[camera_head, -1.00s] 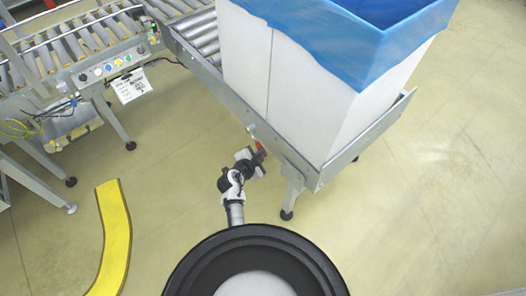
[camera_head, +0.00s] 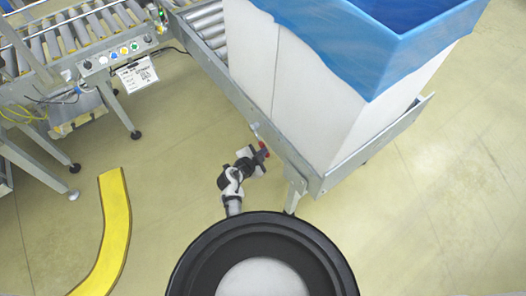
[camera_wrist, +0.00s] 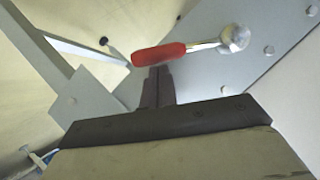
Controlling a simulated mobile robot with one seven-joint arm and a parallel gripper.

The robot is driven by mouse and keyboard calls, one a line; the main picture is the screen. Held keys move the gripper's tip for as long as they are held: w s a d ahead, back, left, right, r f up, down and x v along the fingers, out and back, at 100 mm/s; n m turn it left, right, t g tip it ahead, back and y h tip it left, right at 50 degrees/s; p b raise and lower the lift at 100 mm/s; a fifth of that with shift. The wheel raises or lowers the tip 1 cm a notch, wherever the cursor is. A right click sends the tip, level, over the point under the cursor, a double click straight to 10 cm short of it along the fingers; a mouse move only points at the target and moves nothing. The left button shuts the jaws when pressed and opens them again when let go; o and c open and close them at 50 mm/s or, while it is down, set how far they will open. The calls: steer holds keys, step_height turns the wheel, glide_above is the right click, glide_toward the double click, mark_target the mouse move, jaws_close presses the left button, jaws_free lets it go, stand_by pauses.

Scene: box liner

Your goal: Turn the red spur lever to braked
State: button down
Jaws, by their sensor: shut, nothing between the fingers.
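The red spur lever (camera_wrist: 160,54) lies roughly level across the wrist view, its red grip to the left and its metal pivot (camera_wrist: 234,39) to the right on the grey side rail. My gripper (camera_wrist: 155,72) is shut and empty, with its fingertips right at the red grip's lower edge in that view; I cannot tell whether they touch it. In the head view the lever's red grip (camera_head: 264,149) shows small beside the spur's side rail, with my gripper (camera_head: 259,155) next to it, partly covering it.
A white box with a blue liner (camera_head: 375,45) stands on the spur conveyor (camera_head: 232,92). A spur leg (camera_head: 296,190) is close to my arm. A roller conveyor with a button panel (camera_head: 118,54) is at upper left. A yellow floor marking (camera_head: 114,225) lies left. The floor between is clear.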

steer(key=shift+m+t, duration=0.4)
steer(key=shift+t, duration=0.1)
steer(key=f+b, duration=0.1)
steer(key=b, duration=0.3)
steer(key=w+f+b, duration=0.1)
steer(key=b, duration=0.3)
steer(key=a+f+b, duration=0.1)
steer(key=b, duration=0.3)
steer(key=shift+w+f, duration=0.2)
steer(key=shift+f, duration=0.2)
steer(key=shift+r, duration=0.2)
